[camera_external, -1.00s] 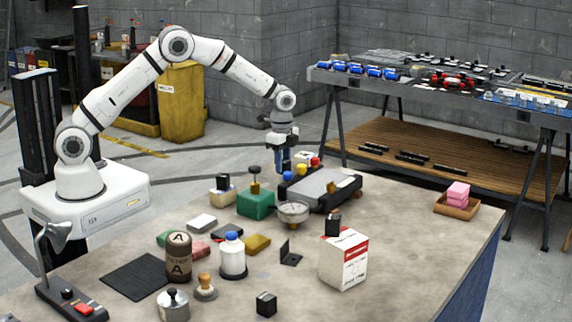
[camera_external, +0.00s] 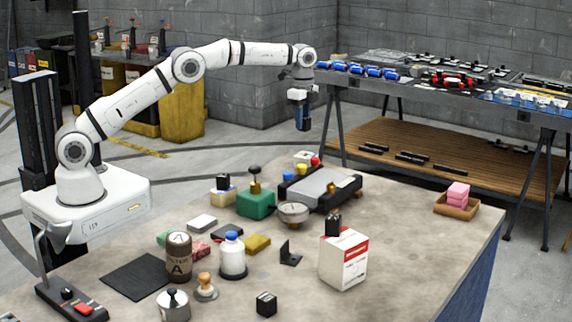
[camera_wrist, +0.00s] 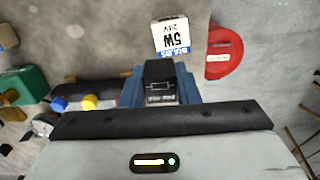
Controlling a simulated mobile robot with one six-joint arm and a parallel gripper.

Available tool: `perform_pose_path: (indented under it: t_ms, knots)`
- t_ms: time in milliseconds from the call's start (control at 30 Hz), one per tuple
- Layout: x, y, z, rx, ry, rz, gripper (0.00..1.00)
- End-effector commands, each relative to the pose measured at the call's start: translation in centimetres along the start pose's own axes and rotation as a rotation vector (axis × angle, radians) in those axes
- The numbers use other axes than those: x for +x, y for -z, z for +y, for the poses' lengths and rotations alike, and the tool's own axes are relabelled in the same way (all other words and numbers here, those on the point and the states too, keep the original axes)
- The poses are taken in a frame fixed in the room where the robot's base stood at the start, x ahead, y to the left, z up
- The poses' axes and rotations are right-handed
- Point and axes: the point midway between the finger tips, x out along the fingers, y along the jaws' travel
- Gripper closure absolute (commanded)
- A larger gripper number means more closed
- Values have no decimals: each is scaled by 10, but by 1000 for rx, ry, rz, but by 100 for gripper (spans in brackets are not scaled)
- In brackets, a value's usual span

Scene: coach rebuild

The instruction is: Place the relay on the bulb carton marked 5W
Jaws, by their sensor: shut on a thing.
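My gripper (camera_external: 302,118) is raised in the air above the far edge of the table, pointing down. In the wrist view its blue fingers (camera_wrist: 160,88) are shut on a small black block with faint print, the relay (camera_wrist: 160,72). The white bulb carton marked 5W (camera_wrist: 172,38), with a blue strip, lies below and ahead of the held relay, apart from it. In the external view a small white box (camera_external: 304,157) behind the grey tray may be this carton; its print is too small to read there.
A grey tray device (camera_external: 322,187) with blue, yellow and red knobs stands near the far edge. A green block with a knob (camera_external: 256,203) is to its left. A white-and-red box (camera_external: 343,262) carries a black piece.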

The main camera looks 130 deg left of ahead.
Motion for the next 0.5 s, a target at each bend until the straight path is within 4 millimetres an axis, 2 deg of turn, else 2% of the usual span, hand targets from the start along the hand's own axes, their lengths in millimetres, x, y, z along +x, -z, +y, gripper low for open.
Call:
perform_pose_path:
  t_ms: [100, 300, 367, 500]
  knots:
    - [-5, -3, -12, 2, 2, 1, 94]
    - [-7, -7, -20, 6, 0, 0, 94]
    - [-1, -7, -20, 7, -2, -1, 94]
    - [24, -8, -20, 7, -4, -2, 94]
